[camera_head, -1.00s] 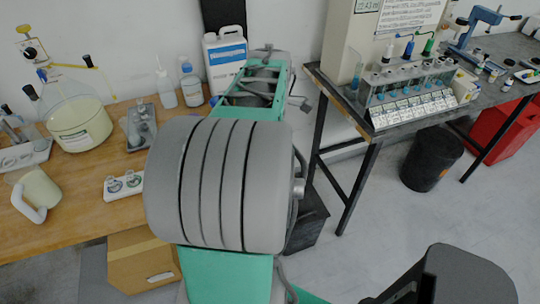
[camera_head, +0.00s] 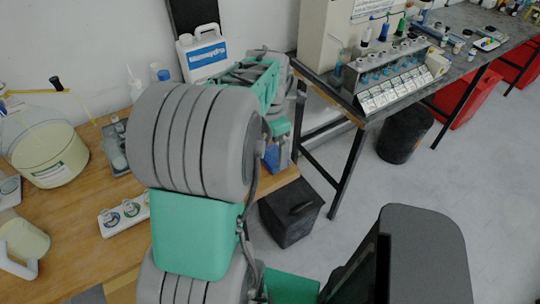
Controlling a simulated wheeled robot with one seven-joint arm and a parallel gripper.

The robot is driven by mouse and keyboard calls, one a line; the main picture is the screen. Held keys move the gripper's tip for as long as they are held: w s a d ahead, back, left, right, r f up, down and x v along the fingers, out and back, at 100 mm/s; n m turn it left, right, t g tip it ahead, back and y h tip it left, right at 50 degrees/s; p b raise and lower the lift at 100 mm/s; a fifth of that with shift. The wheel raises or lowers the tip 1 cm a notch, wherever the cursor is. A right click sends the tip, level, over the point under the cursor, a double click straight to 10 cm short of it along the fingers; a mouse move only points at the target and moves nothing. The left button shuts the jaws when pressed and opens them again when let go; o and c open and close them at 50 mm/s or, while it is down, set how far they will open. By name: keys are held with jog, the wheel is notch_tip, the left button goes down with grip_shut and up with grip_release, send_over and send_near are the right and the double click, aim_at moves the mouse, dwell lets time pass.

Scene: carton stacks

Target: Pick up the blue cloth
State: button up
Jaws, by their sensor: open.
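A small patch of blue (camera_head: 271,158), probably the blue cloth, shows at the right edge of the wooden table. Most of it is hidden behind my arm and gripper, so its shape cannot be made out. My gripper (camera_head: 283,150) points down beside this blue patch at the table's right edge. It is open, but its fingertips are small and partly covered. I cannot tell whether it touches the blue patch.
A wooden table (camera_head: 75,240) holds a large jar (camera_head: 48,155), a pitcher (camera_head: 22,245) and a white canister (camera_head: 203,55). A dark bench (camera_head: 385,108) with a vial rack stands at right. A black box (camera_head: 291,212) and black bin (camera_head: 405,135) are on the floor.

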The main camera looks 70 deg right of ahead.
aim_at(270, 156)
notch_tip(270, 156, down, 3)
jog(key=shift+f, duration=0.15)
jog(key=c, duration=1.3)
jog(key=shift+d, duration=0.1)
jog(key=shift+r, duration=0.5)
notch_tip(270, 156, up, 3)
jog(key=shift+f, duration=0.15)
jog(key=a+r, duration=0.2)
jog(key=s+a+r+b, duration=0.1)
jog(key=a+r, duration=0.1)
jog(key=shift+s+a+r, duration=0.1)
jog(key=shift+s+r, duration=0.1)
jog(key=shift+r, duration=0.15)
jog(key=s+a+r, duration=0.1)
jog(key=a, duration=0.2)
jog(key=s+a+r+b, duration=0.1)
jog(key=a+r, duration=0.1)
jog(key=a, duration=0.1)
jog(key=s+a+r+b, duration=0.1)
jog(key=a, duration=0.2)
jog(key=shift+a+r, duration=0.1)
jog(key=shift+r, duration=0.25)
